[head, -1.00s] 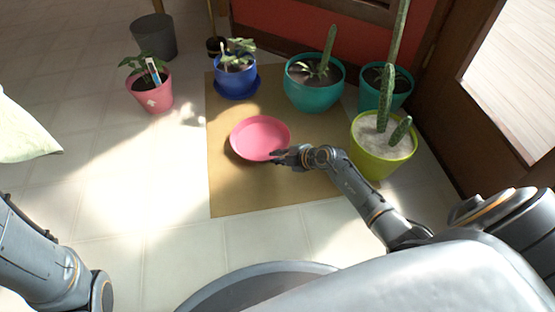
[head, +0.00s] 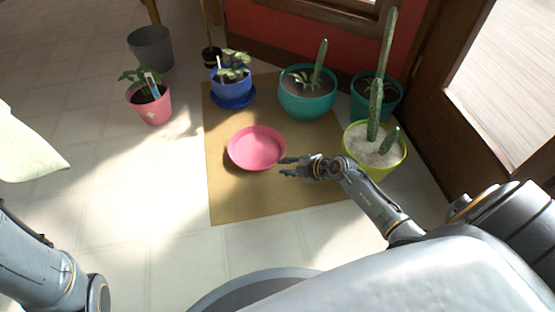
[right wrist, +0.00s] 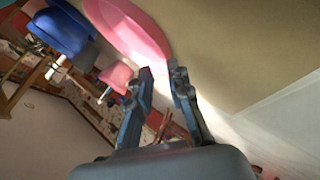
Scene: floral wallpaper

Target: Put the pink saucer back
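The pink saucer (head: 256,147) lies on the tan mat (head: 240,205) in the head view. Its rim also shows at the top of the right wrist view (right wrist: 140,30). My right gripper (head: 283,167) is just right of the saucer, apart from it, with its fingers pointing left. In the right wrist view the two fingers (right wrist: 160,75) are spread with nothing between them. A pink pot (head: 150,103) with a plant stands on the tiles left of the mat. My left arm shows at the lower left, but its gripper is out of view.
A blue pot (head: 232,84) on a blue saucer, a teal pot (head: 307,100) and a lime-green cactus pot (head: 375,155) stand around the mat's back and right. A grey bin (head: 150,48) is at the back left. The mat's front is clear.

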